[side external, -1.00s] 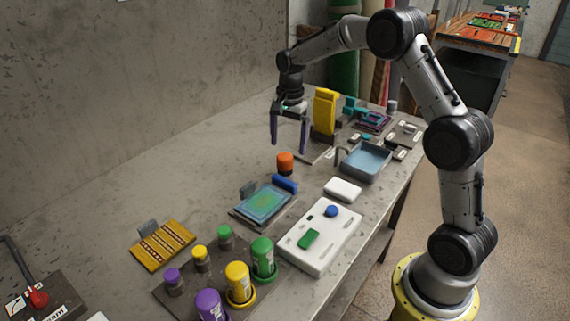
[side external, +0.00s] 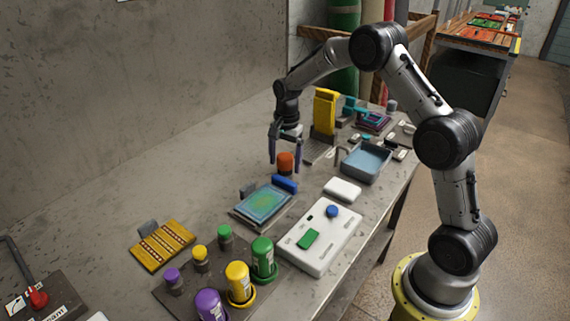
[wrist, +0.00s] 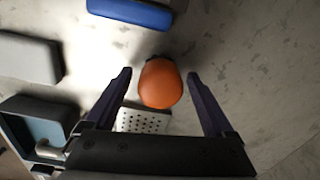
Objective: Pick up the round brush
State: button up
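An orange round-topped piece (side external: 285,160), which looks like the round brush, stands on the grey bench near its middle. It also shows in the wrist view (wrist: 160,84), between my two fingers. My gripper (side external: 285,166) is open, with its purple fingers pointing down on either side of the orange piece. In the wrist view a gap shows between the piece and each fingertip (wrist: 159,74). The underside of the piece is hidden.
A blue block (side external: 285,183) lies just in front of the orange piece, beside a framed rug sample (side external: 263,203). A white block (side external: 342,190) and a blue-grey tray (side external: 365,162) stand to the right. A yellow upright stand (side external: 325,112) is behind.

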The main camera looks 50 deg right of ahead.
aim_at(286, 156)
jog(key=c, duration=1.3)
jog(key=shift+r, duration=0.15)
jog(key=shift+r, duration=0.55)
jog(key=r, duration=0.2)
jog(key=shift+s+r, duration=0.2)
jog(key=shift+r, duration=0.1)
jog(key=s+a+r, duration=0.1)
jog(key=s+r, duration=0.2)
jog(key=s, duration=0.1)
jog(key=s+a+r, duration=0.1)
jog(key=s+r, duration=0.2)
jog(key=s, duration=0.1)
jog(key=s+a+r, duration=0.1)
jog(key=s+r, duration=0.2)
jog(key=s, duration=0.2)
jog(key=shift+a, duration=0.3)
